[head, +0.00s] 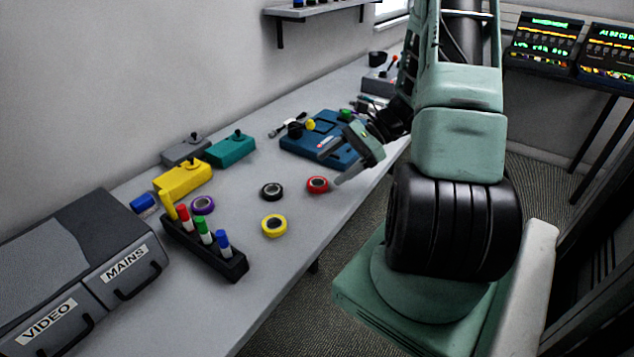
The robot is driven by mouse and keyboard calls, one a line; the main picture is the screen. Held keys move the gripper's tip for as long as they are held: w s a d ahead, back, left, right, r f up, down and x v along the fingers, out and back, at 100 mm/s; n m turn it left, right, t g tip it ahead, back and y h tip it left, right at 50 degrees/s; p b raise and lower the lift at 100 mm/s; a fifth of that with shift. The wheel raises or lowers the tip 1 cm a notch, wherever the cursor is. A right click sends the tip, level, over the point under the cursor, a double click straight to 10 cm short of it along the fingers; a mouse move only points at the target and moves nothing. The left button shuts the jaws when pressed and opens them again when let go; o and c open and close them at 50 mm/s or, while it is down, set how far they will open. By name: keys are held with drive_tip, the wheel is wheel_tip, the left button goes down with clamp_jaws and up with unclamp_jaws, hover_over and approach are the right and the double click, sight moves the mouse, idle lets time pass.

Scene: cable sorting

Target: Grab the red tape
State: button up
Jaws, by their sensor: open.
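The red tape (317,184) is a small ring lying flat on the grey table, right of the black tape and near the front edge. My gripper (330,168) is just above and beside it, reaching in from the right. One finger ends close to the tape's right side. The jaws are open and nothing shows between them. Whether a finger touches the tape cannot be told from this view.
Black tape (272,191), yellow tape (274,226) and purple tape (203,205) lie nearby on the table (230,285). A blue device (300,146) stands behind my gripper. A black marker holder (205,248) stands front left. Yellow (183,181) and teal (230,150) boxes line the wall side.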

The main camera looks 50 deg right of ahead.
drive_tip(key=s+d+f+m+t+h, duration=0.3)
drive_tip(key=s+d+m+t, duration=0.3)
drive_tip(key=d, duration=0.5)
drive_tip(key=m+p, duration=0.1)
drive_tip(key=p, duration=0.3)
approach(311, 184)
drive_tip(key=w, duration=0.2)
drive_tip(key=shift+w+a+f+g, duration=0.15)
drive_tip(key=shift+w+f+g, duration=0.15)
drive_tip(key=shift+f, duration=0.1)
drive_tip(key=shift+f+p+x, duration=0.25)
drive_tip(key=shift+p+x, duration=0.65)
drive_tip(key=shift+x, duration=1.35)
drive_tip(key=c, duration=1)
